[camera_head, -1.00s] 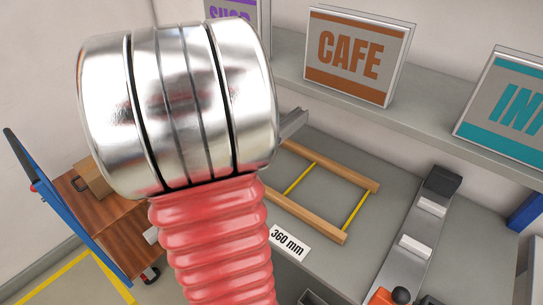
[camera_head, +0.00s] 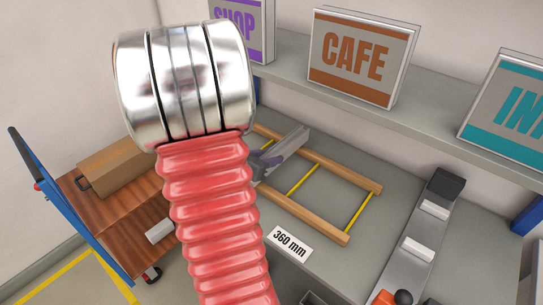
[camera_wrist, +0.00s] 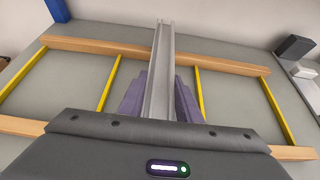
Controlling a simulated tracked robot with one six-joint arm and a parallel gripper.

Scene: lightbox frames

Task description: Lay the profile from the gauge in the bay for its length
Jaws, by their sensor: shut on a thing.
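A grey metal channel profile (camera_wrist: 160,75) stands between the purple fingers of my gripper (camera_wrist: 160,105), which is shut on it. In the head view the profile (camera_head: 291,145) shows beside my red sleeve, with a purple finger at its near part. The wooden rack (camera_head: 350,181) has two rails and yellow dividers (camera_head: 357,212) that form bays. In the wrist view the profile lies across the far rail (camera_wrist: 105,47) in the picture, between two yellow dividers. I cannot tell whether it touches the rack. A "360 mm" label (camera_head: 289,243) is at the front. My arm hides the rack's left part.
The gauge (camera_head: 402,262) is a grey bar with a black end block (camera_head: 446,184) and white blocks, right of the rack. A shelf with CAFE (camera_head: 352,56) and other signs runs behind. A blue cart (camera_head: 45,190) with a brown box (camera_head: 120,168) stands at left.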

